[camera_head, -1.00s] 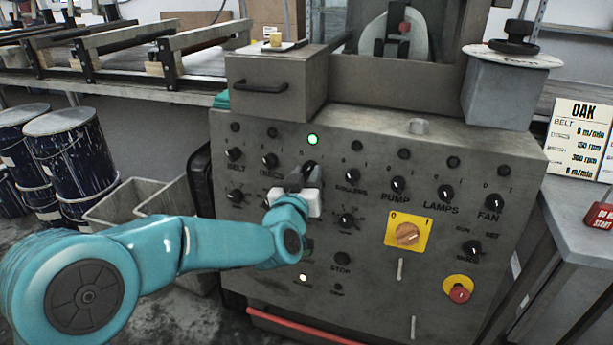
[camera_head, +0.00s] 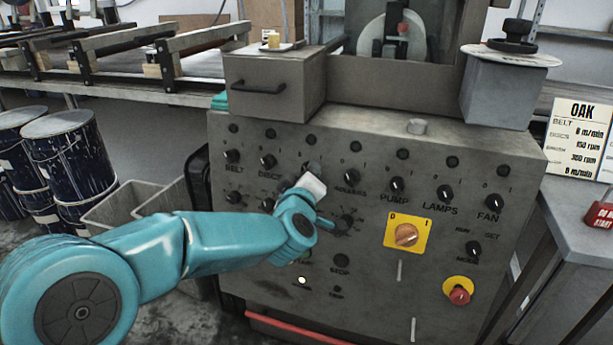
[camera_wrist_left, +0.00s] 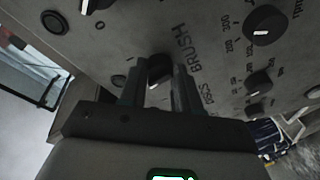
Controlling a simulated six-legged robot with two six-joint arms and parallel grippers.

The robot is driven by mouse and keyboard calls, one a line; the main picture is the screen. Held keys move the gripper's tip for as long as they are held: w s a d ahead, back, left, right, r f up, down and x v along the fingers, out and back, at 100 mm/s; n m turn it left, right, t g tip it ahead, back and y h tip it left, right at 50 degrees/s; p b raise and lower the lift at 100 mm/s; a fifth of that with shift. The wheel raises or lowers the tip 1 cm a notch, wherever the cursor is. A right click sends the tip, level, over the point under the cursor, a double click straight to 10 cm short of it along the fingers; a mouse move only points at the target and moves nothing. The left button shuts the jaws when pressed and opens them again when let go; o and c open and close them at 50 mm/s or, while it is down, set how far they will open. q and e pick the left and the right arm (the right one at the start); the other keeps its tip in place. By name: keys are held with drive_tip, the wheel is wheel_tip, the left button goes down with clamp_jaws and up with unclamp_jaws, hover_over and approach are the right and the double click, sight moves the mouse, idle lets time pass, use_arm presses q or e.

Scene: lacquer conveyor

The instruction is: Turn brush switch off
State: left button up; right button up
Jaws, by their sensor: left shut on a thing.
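The brush switch (camera_wrist_left: 159,68) is a black round knob with a white mark on the grey control panel (camera_head: 450,285), beside the word BRUSH in the left wrist view. My left gripper (camera_wrist_left: 158,82) has a finger on each side of this knob and is shut on it. In the head view the gripper (camera_head: 313,170) is at the top row of switches, between DISCS and ROLLERS. It hides the brush switch there. The lamp above the brush switch shows no green light. My right gripper is not in view.
Close by are the DISCS knob (camera_head: 268,161) and the ROLLERS knob (camera_head: 351,177), with speed dials below. An orange rotary switch on a yellow plate (camera_head: 407,235) and a red stop button (camera_head: 459,295) are lower right. Blue drums (camera_head: 73,160) stand left.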

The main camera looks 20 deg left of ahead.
use_arm(q)
drive_tip(key=shift+r+n+g, duration=0.1)
drive_tip(key=shift+n+g, duration=0.2)
drive_tip(key=shift+n, duration=1.4)
drive_tip(key=o, duration=1)
drive_tip(key=shift+o, duration=0.2)
drive_tip(key=shift+s, duration=0.1)
drive_tip(key=p+v, duration=0.3)
drive_tip(key=v, duration=1.3)
drive_tip(key=shift+d+r, duration=0.1)
